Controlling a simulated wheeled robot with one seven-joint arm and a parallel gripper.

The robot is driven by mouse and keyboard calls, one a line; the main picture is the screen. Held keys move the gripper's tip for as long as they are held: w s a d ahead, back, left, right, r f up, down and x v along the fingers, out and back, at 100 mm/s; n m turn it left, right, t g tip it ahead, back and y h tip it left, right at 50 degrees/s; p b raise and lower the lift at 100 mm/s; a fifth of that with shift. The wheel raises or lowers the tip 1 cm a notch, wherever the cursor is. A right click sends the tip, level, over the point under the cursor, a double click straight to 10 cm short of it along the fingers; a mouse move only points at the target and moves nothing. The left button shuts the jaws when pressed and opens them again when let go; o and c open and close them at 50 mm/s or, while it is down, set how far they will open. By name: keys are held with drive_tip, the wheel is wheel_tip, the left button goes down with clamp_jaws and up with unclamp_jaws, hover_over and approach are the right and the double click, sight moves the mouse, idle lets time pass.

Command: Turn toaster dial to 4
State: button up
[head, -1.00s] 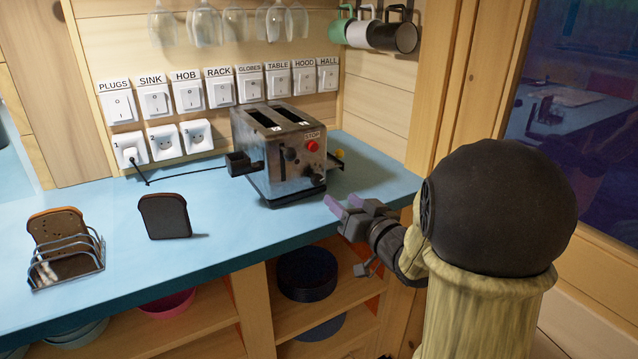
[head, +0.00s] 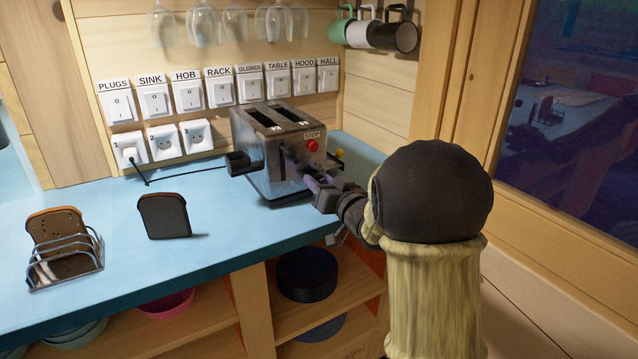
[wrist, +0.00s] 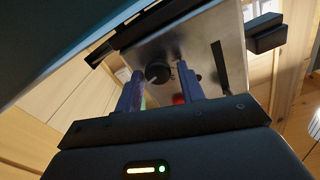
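The metal toaster (head: 275,160) stands on the blue counter, with a red STOP button (head: 312,145) on its near face and a black lever knob (head: 238,163) at its left. In the wrist view the toaster's face (wrist: 205,50) shows a dark round dial (wrist: 158,73) between and just beyond my fingertips. My gripper (head: 316,186) is close to the toaster's front, below the STOP button. In the wrist view my gripper (wrist: 160,80) is open, its purple fingers on either side of the dial. I cannot tell whether they touch it. The dial's setting is not readable.
The blue counter (head: 110,270) holds a toast rack (head: 66,265) with bread and a dark slice of toast (head: 165,216) standing at left. Labelled switches and sockets (head: 165,142) are on the wall behind. A black cord (head: 185,178) runs from a socket towards the toaster.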

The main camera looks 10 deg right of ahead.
drive_tip(key=c, duration=0.6)
drive_tip(key=shift+n+b, duration=0.45)
drive_tip(key=shift+n, duration=0.05)
drive_tip(key=shift+f+n+b, duration=0.15)
drive_tip(key=shift+n+b, duration=0.55)
drive_tip(key=shift+n, duration=0.2)
drive_tip(key=n+b, duration=0.2)
drive_tip(key=n, duration=0.1)
drive_tip(key=shift+a+n+b, duration=0.1)
drive_tip(key=shift+n+b, duration=0.2)
drive_tip(key=shift+b, duration=0.1)
drive_tip(key=n+b, duration=0.3)
drive_tip(key=n, duration=0.1)
drive_tip(key=shift+n, duration=0.3)
drive_tip(key=shift+n+b, duration=0.45)
drive_tip(key=shift+n, duration=0.05)
drive_tip(key=shift+r, duration=0.2)
